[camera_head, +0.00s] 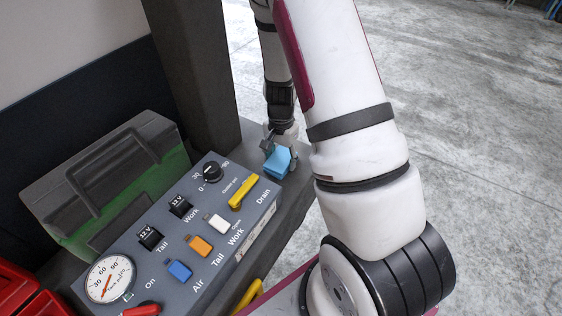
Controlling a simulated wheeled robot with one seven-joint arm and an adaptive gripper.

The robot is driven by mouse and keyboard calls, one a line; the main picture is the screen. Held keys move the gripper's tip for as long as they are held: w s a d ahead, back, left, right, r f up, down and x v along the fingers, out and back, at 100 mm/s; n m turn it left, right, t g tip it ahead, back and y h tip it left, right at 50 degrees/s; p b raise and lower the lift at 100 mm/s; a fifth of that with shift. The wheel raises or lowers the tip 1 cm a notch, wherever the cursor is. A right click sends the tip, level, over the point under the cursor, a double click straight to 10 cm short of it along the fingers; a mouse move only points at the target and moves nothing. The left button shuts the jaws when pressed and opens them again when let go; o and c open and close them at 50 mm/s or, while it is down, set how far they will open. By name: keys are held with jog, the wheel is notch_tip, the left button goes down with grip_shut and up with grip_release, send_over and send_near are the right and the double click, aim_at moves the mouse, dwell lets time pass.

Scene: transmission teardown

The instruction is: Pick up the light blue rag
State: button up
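The light blue rag (278,161) shows as a small crumpled or folded piece at the far end of the dark bench, beyond the control panel. My gripper (280,146) points down right at the rag, with one dark finger on its left and a paler part along its right side. The rag appears to be between the fingers. I cannot tell whether they are closed on it or whether it is clear of the bench.
The grey control panel (217,205) with switches and a gauge (109,278) stands close to the rag. A green and black case (105,185) sits behind it. A dark post (195,75) rises beside my gripper. Red bins (22,290) are at lower left. Open concrete floor lies right.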

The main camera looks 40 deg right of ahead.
aim_at(281, 159)
notch_tip(281, 159, up, 10)
jog(key=shift+p, duration=1.15)
jog(key=shift+c, duration=0.5)
jog(key=shift+r, duration=0.1)
